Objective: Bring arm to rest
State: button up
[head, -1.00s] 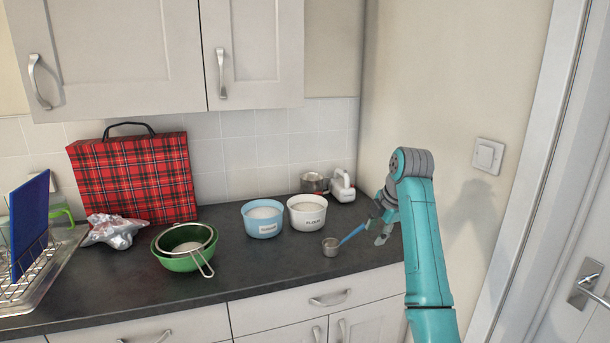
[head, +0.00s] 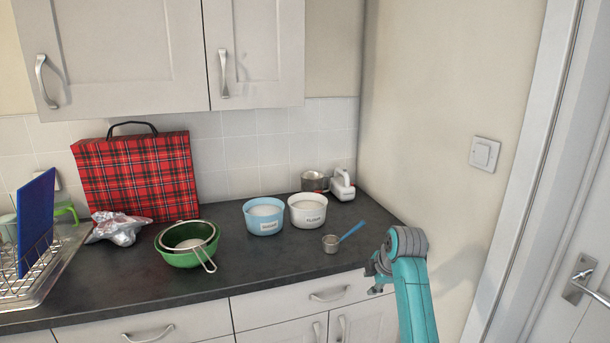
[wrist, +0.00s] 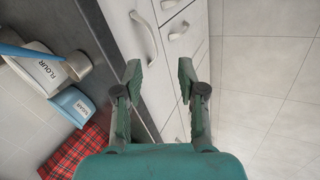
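My teal arm is folded low at the right in the head view, in front of the counter's right end. My gripper (head: 376,278) is partly hidden there by my own arm. In the wrist view my gripper (wrist: 157,78) shows two fingers spread apart with nothing between them, over the cabinet fronts and floor. The measuring cup with a blue handle (head: 332,243) lies on the dark counter (head: 285,270), apart from my gripper. It also shows at the upper left of the wrist view (wrist: 76,66).
The white flour bowl (head: 307,217) and blue sugar bowl (head: 264,224) stand behind the cup. A green bowl with a strainer (head: 187,256), a foil-like bundle (head: 117,230) and a tartan bag (head: 137,180) are further left. Open floor (wrist: 265,80) lies beside the cabinets.

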jog(key=s+f+m+t, duration=0.2)
jog(key=s+f+m, duration=0.2)
jog(key=s+f, duration=0.65)
jog(key=s+f+m+t, duration=0.1)
jog(key=s+f+m, duration=0.2)
jog(key=s+f, duration=0.8)
jog(key=s+f+m+t+h, duration=0.1)
jog(key=s+f+m, duration=0.2)
jog(key=s+f, duration=0.45)
jog(key=s+r+m+t, duration=0.1)
jog(key=s+r+m, duration=0.1)
jog(key=s, duration=1)
jog(key=s+r+m+t, duration=0.2)
jog(key=s+r+m, duration=0.1)
jog(key=s+r, duration=0.6)
jog(key=s+r+m+t, duration=0.2)
jog(key=s+r+m, duration=0.2)
jog(key=s+r, duration=0.6)
jog(key=s, duration=0.5)
jog(key=shift+s+h, duration=0.3)
jog(key=shift+s, duration=0.1)
